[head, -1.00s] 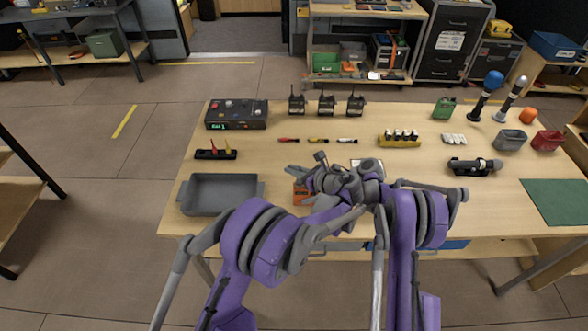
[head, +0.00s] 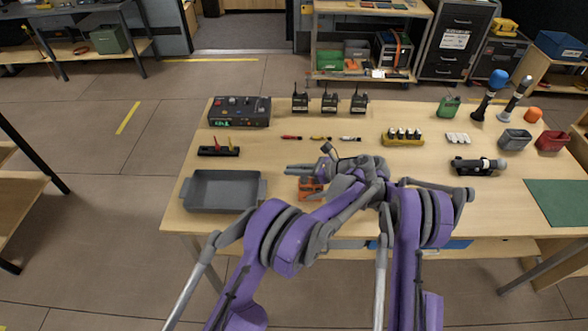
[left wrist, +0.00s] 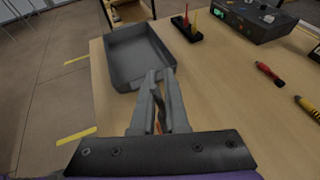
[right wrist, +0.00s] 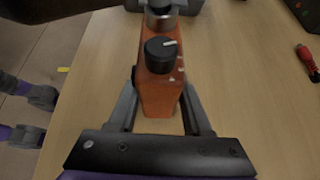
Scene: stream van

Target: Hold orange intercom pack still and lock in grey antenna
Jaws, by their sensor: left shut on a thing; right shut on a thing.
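The orange intercom pack (head: 311,186) is near the front edge of the workbench, partly covered by my arms. In the right wrist view my right gripper (right wrist: 160,90) is shut on the pack's sides, with its black knob (right wrist: 160,50) facing the camera. A grey cylindrical piece (right wrist: 160,18), apparently the antenna's base, is at the pack's far end; I cannot tell whether it is seated. My left gripper (head: 289,170) is just above the pack in the head view, fingers pointing left. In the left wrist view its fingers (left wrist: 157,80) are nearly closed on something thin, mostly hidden.
A grey tray (head: 222,205) lies left of the pack. A dark stand with red and yellow tools (head: 218,151), a control box (head: 240,111) and several radios (head: 329,102) are behind. Screwdrivers (head: 320,138) lie mid-bench. Free bench surface is on the right (head: 420,170).

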